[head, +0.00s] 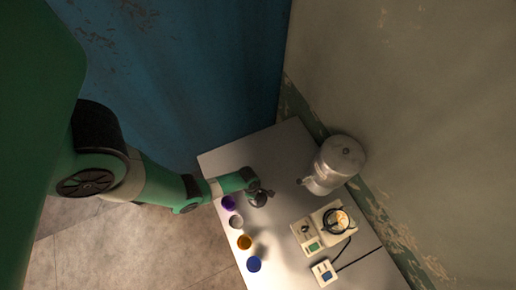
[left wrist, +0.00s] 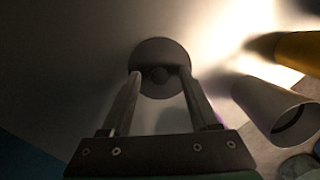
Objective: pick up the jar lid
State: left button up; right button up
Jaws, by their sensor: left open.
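The jar lid, a dark grey round disc with a small knob in its middle, shows in the left wrist view (left wrist: 160,48) and as a small grey disc in the head view (head: 260,201). My left gripper (head: 262,192) is over the table at the lid. In the left wrist view its two fingers (left wrist: 160,74) are apart, with the tips on either side of the lid's knob. The fingers overlap the lid's lower edge there; I cannot tell whether they touch it. My right gripper is in neither view.
Purple (head: 228,203), white (head: 236,221), yellow (head: 244,242) and blue (head: 254,264) cups line the table's left edge. A metal canister (head: 335,165) stands at the back right. A heater device (head: 309,232) and a power strip (head: 324,271) with cable lie on the right.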

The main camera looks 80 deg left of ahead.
pick_arm(q)
grip_shut()
dwell(0.3)
jog(key=shift+r, duration=0.1)
